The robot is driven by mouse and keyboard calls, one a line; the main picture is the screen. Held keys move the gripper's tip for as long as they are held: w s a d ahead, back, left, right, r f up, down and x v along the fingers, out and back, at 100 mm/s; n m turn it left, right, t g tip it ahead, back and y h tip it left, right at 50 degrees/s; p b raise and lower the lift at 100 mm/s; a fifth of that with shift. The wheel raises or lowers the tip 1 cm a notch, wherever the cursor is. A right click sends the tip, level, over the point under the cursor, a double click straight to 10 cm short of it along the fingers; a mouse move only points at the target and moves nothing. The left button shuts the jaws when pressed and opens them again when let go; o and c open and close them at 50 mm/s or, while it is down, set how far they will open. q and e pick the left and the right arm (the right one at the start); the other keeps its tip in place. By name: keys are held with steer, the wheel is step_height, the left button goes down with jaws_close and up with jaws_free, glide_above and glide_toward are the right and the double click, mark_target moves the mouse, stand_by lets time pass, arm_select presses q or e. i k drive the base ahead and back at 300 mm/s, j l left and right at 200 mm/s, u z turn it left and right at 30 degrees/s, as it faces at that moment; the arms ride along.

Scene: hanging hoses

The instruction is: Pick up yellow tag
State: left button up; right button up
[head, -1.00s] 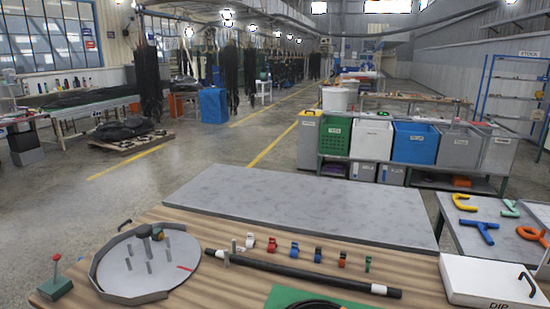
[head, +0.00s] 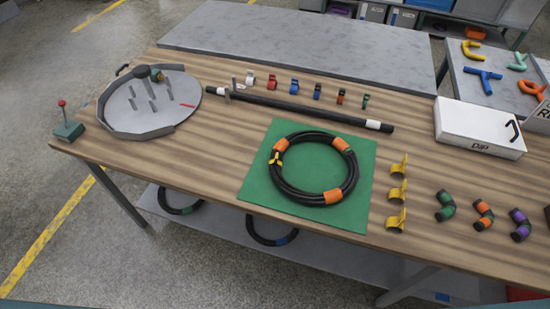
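Three yellow tags stand in a column on the wooden table, just right of the green mat (head: 258,190): a far one (head: 399,166), a middle one (head: 397,189) and a near one (head: 396,220). Each has a curved lower part and an upright flap. A black coiled hose (head: 287,187) with orange bands lies on the mat. A small yellow piece (head: 275,159) sits on the coil's left side; I cannot tell whether it is another tag. Neither of my grippers is in view.
Right of the tags lie several black elbow pieces with green (head: 445,205), orange (head: 483,214) and purple bands (head: 520,224). A white DIP box (head: 478,130) stands behind them. A black rod (head: 300,106), coloured clips (head: 294,86) and a round grey tray (head: 150,100) lie further back and left.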

mark_target(400, 167)
steer(key=z, duration=0.6)
steer(key=j+z, duration=0.45)
steer(key=k+j+z, duration=0.15)
steer(key=j+z, duration=0.25)
steer(key=k+j+z, duration=0.15)
steer(key=z, duration=0.3)
steer(key=k+j+z, duration=0.1)
steer(key=k+j, duration=0.25)
steer(key=j, duration=0.15)
steer(key=k+j+z, duration=0.1)
steer(key=k+j, duration=0.3)
steer(key=j, duration=0.1)
